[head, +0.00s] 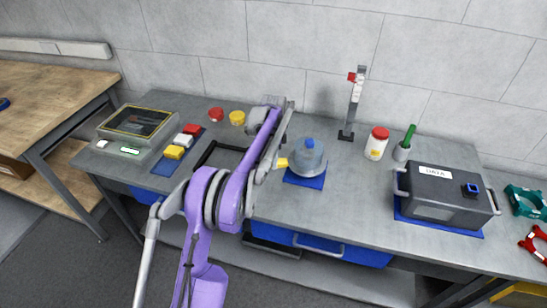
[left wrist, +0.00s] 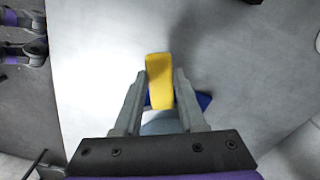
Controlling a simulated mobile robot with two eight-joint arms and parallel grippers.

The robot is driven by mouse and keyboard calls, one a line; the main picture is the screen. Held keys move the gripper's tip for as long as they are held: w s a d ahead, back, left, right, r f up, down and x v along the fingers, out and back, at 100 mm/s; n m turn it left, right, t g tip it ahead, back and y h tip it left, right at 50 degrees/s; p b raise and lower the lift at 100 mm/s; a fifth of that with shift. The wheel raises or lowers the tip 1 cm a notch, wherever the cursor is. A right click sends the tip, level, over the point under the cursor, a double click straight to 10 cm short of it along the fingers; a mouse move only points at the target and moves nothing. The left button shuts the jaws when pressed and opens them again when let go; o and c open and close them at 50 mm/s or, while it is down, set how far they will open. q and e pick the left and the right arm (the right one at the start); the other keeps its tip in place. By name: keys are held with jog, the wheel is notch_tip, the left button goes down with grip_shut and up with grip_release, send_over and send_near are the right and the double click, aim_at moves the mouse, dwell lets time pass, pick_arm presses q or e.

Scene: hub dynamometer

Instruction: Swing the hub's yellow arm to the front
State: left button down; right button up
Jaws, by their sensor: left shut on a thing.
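The hub (head: 308,158) is a grey-blue dome with a blue knob on top, standing on a blue mat (head: 305,181) in the middle of the bench. Its yellow arm (head: 283,162) sticks out to the left in the head view. My left gripper (head: 272,166) is at that arm, left of the dome. In the left wrist view the yellow arm (left wrist: 159,82) lies between the two grey fingers of the left gripper (left wrist: 160,95), which are shut on it. The dome and blue mat show partly behind it. My right gripper is not seen.
A grey DATA box (head: 445,196) stands to the right, with a red-capped jar (head: 376,143) and a green-handled tool in a cup (head: 402,150) behind. A console (head: 137,130) and colored blocks (head: 182,143) are at left. Bench in front of the hub is clear.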

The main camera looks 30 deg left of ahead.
pick_arm(q)
jog(key=shift+s+d+n+b, duration=0.65)
jog(key=shift+s+d+n, duration=0.7)
jog(key=shift+n, duration=0.35)
jog(key=shift+s+d+n+b, duration=0.2)
jog(key=shift+s+d+n, duration=0.15)
jog(key=shift+d+n, duration=0.4)
jog(key=shift+s+d+n+b, duration=0.15)
jog(key=shift+s+d+n, duration=0.2)
jog(key=shift+d+n, duration=0.35)
jog(key=shift+s+d+n+b, duration=0.15)
jog(key=shift+s+d+n, duration=0.05)
jog(key=shift+d+n, duration=0.65)
jog(key=shift+s+d+n+b, duration=0.15)
jog(key=shift+s+d+n, duration=0.05)
jog(key=shift+d+n, duration=0.65)
jog(key=shift+w+d+n, duration=0.1)
jog(key=shift+d+n, duration=1.35)
jog(key=shift+d, duration=0.15)
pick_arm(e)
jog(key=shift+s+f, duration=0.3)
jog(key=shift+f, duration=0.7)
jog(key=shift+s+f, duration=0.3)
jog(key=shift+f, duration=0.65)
pick_arm(q)
jog(key=shift+d, duration=0.15)
jog(key=shift+c, duration=2.4)
grip_release()
